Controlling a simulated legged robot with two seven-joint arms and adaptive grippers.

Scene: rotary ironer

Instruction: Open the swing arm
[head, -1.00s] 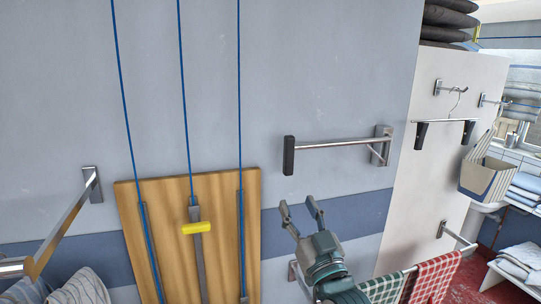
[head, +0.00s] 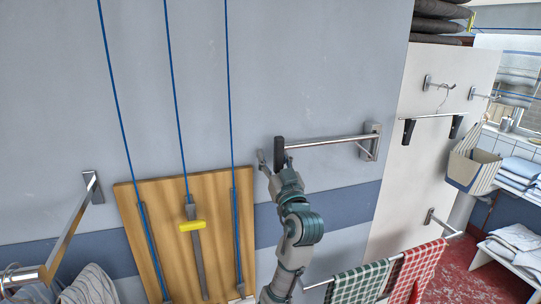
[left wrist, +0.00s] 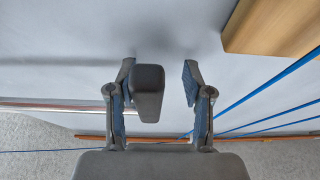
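The swing arm (head: 325,141) is a chrome bar that lies along the grey wall, fixed to a wall bracket (head: 371,140) at its right end. Its left end carries a black handle (head: 279,153). My left gripper (head: 270,162) is at this handle from below, with its fingers spread. In the left wrist view the handle (left wrist: 148,88) sits between the two open fingers, close to the left finger, with a clear gap to the right one. Whether the left finger touches it I cannot tell. My right gripper is not in view.
A wooden board (head: 160,215) with blue cords and a yellow handle (head: 192,226) is on the wall to the left. Below right, a rail carries a green checked towel (head: 358,286) and a red one (head: 418,268). Another chrome bar (head: 66,232) juts out at far left.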

